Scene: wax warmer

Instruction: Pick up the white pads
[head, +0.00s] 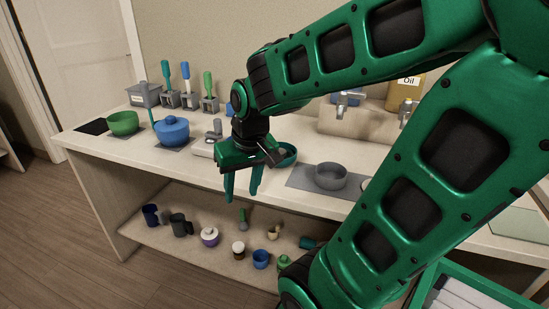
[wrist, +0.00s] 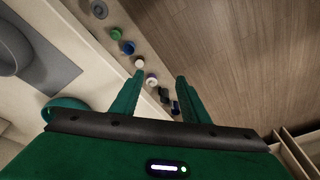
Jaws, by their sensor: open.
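White flat pieces, which may be the white pads (head: 462,297), lie in a green crate (head: 487,284) at the bottom right of the head view. They are partly cut off by the picture edge, and I cannot tell how many there are. My gripper (head: 241,196) is open and empty, pointing down in front of the counter's front edge, well to the left of the crate. In the wrist view its two fingers (wrist: 161,77) are apart with nothing held between them. No white pads are recognisable in the wrist view.
The counter (head: 90,145) holds a blue pot (head: 172,132), a green bowl (head: 123,123), a grey pan (head: 330,177) and a teal bowl (head: 288,155). The lower shelf (head: 185,262) carries several mugs and jars. Open wooden floor (head: 75,215) lies at the left.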

